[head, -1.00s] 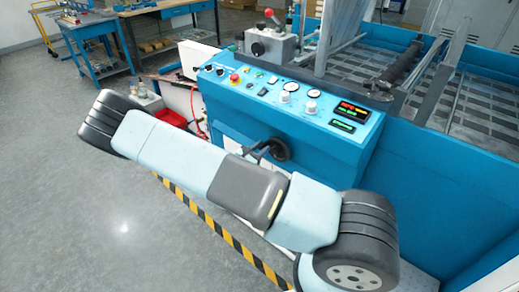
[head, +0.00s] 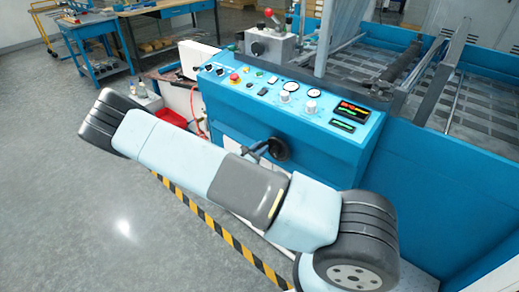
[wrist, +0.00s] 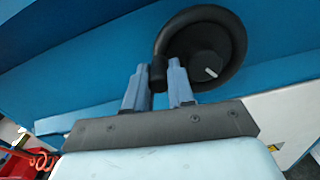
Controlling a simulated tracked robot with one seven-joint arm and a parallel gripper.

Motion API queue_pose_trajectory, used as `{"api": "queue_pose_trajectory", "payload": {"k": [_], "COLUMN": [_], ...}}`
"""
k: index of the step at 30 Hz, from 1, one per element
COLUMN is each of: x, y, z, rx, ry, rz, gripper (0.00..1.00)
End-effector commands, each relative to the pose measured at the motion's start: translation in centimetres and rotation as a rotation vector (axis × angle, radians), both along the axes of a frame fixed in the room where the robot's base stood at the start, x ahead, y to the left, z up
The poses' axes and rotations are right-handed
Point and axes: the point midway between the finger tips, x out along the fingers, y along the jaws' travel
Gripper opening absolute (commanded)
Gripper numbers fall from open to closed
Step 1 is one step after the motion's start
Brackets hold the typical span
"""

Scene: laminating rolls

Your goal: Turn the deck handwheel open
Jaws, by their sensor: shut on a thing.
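The deck handwheel (head: 279,150) is a black ring on the front of the blue console, seen just above my arm. In the wrist view, the handwheel (wrist: 203,58) shows its dark hub with a short white mark at the lower right. A black handle knob (wrist: 157,77) sits at the lower left of its rim. My gripper (wrist: 157,69) has its two blue-grey fingers on either side of this knob and is shut on it. In the head view, my arm hides most of my gripper (head: 257,149); only a little of the fingers shows beside the wheel.
The blue console (head: 290,105) carries dials, buttons and a red stop button (head: 234,77). A yellow-black floor stripe (head: 213,228) runs below my arm. Blue workbenches (head: 90,45) stand at the back left. The grey floor (head: 60,210) at left is clear.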

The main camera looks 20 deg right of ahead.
Motion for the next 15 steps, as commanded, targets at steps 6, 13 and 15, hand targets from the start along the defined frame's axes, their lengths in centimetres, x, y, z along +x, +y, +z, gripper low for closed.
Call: {"api": "queue_pose_trajectory", "payload": {"k": [6, 13, 15], "x": [0.0, 0.1, 0.1], "y": [-0.4, -0.4, -0.4], "z": [-0.6, -1.6, -1.9], "rx": [-0.061, -0.171, -0.208], "ry": [0.092, 0.255, 0.311], "rz": [-0.007, -0.008, -0.009], "gripper": [0.00, 0.00, 0.00]}}
